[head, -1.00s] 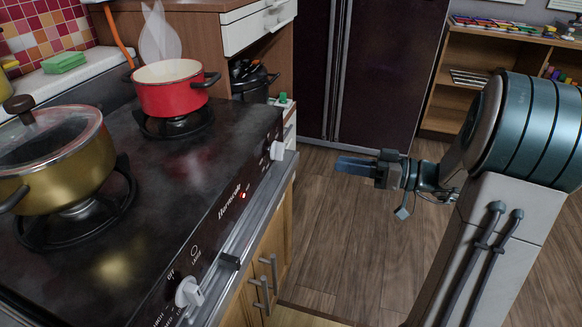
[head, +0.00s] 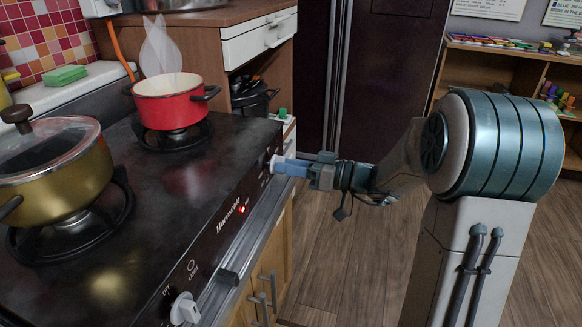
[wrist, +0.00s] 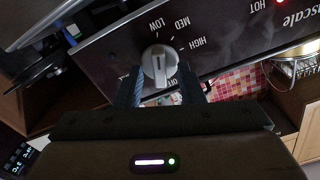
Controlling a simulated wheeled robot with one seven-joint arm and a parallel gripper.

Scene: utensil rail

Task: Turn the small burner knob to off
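The small burner knob (head: 271,162) is the far white knob on the stove's black front panel. In the wrist view the knob (wrist: 159,65) sits among the labels LOW, MED, HIGH and a partly hidden OFF. Its raised bar stands near upright in that picture, toward LOW. My gripper (head: 284,167) is at this knob in the head view. In the wrist view my gripper (wrist: 164,88) is open, with one blue finger on each side of the knob's lower part and gaps showing. Whether a finger touches it, I cannot tell.
A second white knob (head: 184,309), by the LARGE label, is nearer on the panel. A red pot (head: 171,102) with white vapour and a lidded gold pot (head: 60,180) stand on the burners. A red light (head: 242,209) glows. A metal rail (head: 228,277) runs along the front.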

